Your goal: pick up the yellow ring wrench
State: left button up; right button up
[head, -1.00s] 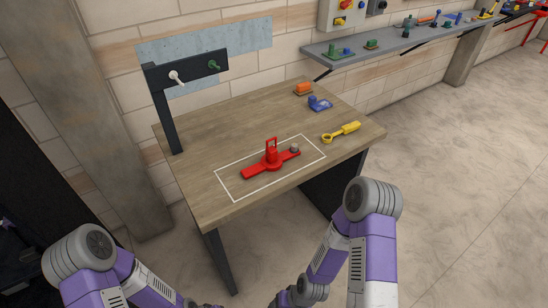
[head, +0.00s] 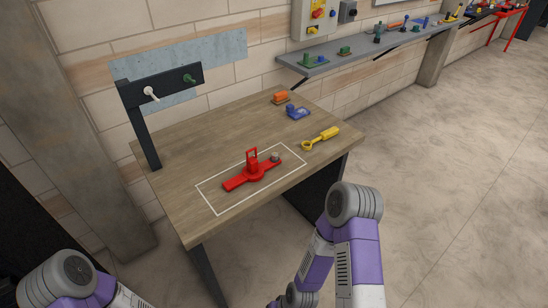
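The yellow ring wrench (head: 321,139) lies on the wooden table near its right edge, its ring end pointing left toward the table's middle and its thick handle to the right. Nothing touches it. My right arm rises at the lower right, in front of the table, and its gripper is not visible. My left arm shows only at the lower left corner, and its gripper is out of view too.
A red tool (head: 252,170) sits inside a white outlined rectangle on the table (head: 190,140). A blue item (head: 298,112) and an orange item (head: 281,97) lie behind the wrench. A dark post with pegs (head: 144,125) stands at the left. A grey shelf (head: 330,62) hangs behind.

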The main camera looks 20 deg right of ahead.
aim_at(331, 132)
jog(key=z, duration=2.25)
jog(key=i, duration=2.2)
jog(key=u, duration=2.65)
